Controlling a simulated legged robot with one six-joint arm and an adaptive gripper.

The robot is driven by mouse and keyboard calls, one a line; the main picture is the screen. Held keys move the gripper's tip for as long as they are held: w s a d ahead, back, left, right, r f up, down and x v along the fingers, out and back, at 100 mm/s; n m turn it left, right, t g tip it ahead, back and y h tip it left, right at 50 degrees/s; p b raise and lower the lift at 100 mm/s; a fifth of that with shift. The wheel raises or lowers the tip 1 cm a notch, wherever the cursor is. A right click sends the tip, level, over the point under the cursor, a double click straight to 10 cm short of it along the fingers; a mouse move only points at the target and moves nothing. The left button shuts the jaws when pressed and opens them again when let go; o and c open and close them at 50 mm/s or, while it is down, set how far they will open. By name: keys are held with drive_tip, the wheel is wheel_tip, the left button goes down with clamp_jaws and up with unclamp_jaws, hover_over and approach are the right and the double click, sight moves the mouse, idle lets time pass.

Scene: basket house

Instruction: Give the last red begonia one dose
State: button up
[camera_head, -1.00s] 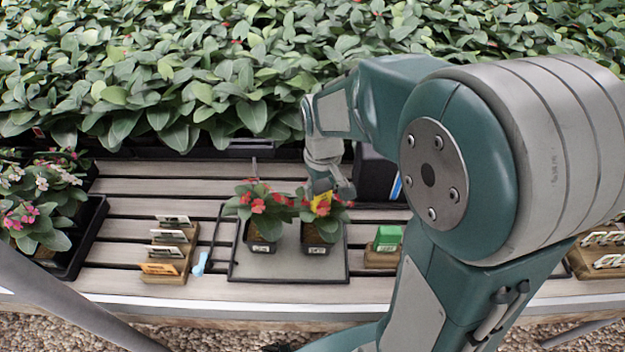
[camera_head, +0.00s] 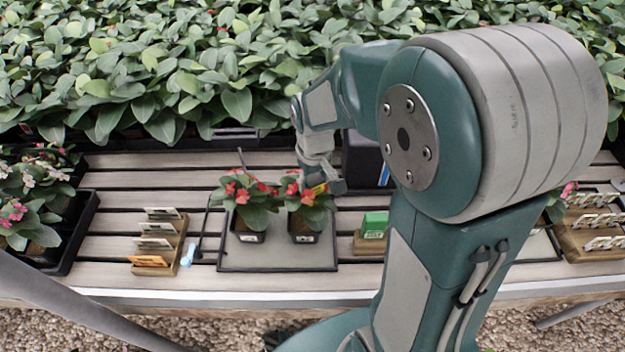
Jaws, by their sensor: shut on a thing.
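Two potted red begonias stand side by side on a grey tray (camera_head: 262,262) on the slatted bench. The left begonia (camera_head: 246,207) and the right begonia (camera_head: 308,222) both have red flowers and dark pots with pale labels. My gripper (camera_head: 322,187) is just above the right begonia, at its right side. It is shut on a small yellow thing (camera_head: 319,189), mostly hidden by the fingers and flowers. I cannot tell whether it touches the leaves.
A wooden rack with cards (camera_head: 157,240) and a light blue tool (camera_head: 188,256) lie left of the tray. A green block on a wooden holder (camera_head: 374,225) stands right. Potted flowers (camera_head: 35,200) fill the far left; dense foliage (camera_head: 200,70) lines the back.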

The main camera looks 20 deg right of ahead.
drive_tip(key=shift+a+f, duration=0.15)
drive_tip(key=shift+a, duration=0.7)
drive_tip(key=shift+d+f, duration=0.2)
drive_tip(key=shift+d, duration=0.4)
drive_tip(key=shift+a, duration=0.1)
drive_tip(key=shift+a+f, duration=0.1)
drive_tip(key=shift+a, duration=0.2)
drive_tip(key=shift+d, duration=0.2)
drive_tip(key=shift+a+f, duration=0.1)
